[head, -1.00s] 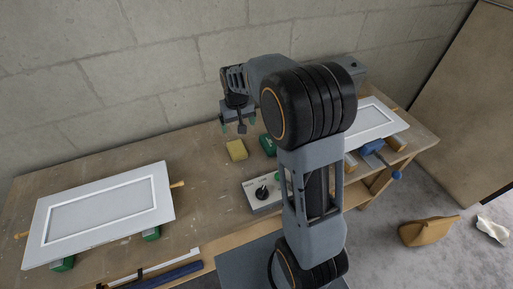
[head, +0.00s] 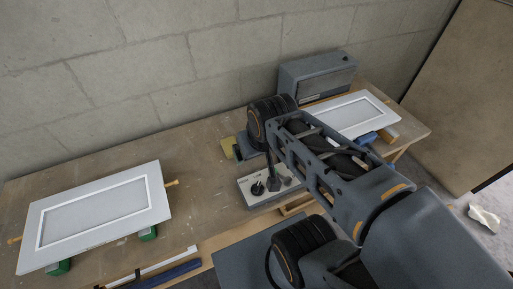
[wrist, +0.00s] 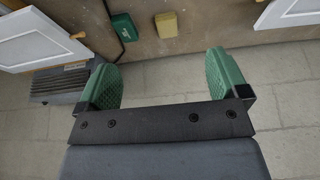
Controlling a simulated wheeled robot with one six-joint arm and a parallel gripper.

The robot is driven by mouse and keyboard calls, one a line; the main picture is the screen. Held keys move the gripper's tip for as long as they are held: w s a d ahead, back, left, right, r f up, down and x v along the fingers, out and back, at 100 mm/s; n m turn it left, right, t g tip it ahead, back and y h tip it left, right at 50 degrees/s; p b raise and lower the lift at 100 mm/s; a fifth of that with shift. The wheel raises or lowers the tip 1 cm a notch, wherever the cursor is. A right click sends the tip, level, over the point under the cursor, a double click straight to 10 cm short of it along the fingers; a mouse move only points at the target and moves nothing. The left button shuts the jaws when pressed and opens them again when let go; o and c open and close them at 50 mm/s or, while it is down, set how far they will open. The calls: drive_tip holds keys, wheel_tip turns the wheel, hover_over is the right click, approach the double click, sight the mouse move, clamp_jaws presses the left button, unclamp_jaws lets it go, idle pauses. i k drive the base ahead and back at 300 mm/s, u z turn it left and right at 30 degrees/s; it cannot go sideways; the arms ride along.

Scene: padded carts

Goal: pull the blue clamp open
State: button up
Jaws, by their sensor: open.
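The blue clamp (head: 368,138) shows as a small blue part at the front edge of the right white panel (head: 352,115) in the head view. My arm hides much of that area, so I cannot tell its full shape. It is not seen in the wrist view. My gripper (wrist: 160,62) is open in the wrist view, with two green-padded fingers apart and nothing between them. It faces the wall and the back of the bench, away from the clamp. In the head view my arm largely hides the gripper.
A grey box (head: 317,78) stands behind the right panel. The left white panel (head: 97,212) rests on green supports. A yellow block (wrist: 164,25) and green block (wrist: 123,28) lie on the bench. A grey control box (head: 262,193) sits mid-bench near my arm. A blue bar (head: 180,272) lies at the front.

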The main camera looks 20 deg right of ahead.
sight(366, 140)
drive_tip(key=z, duration=0.4)
drive_tip(key=k, duration=0.55)
drive_tip(key=z, duration=1.5)
drive_tip(key=i, duration=0.55)
drive_tip(key=u, duration=0.7)
drive_tip(key=k, duration=0.5)
drive_tip(key=z, duration=0.3)
drive_tip(key=i, duration=0.4)
drive_tip(key=u, duration=0.1)
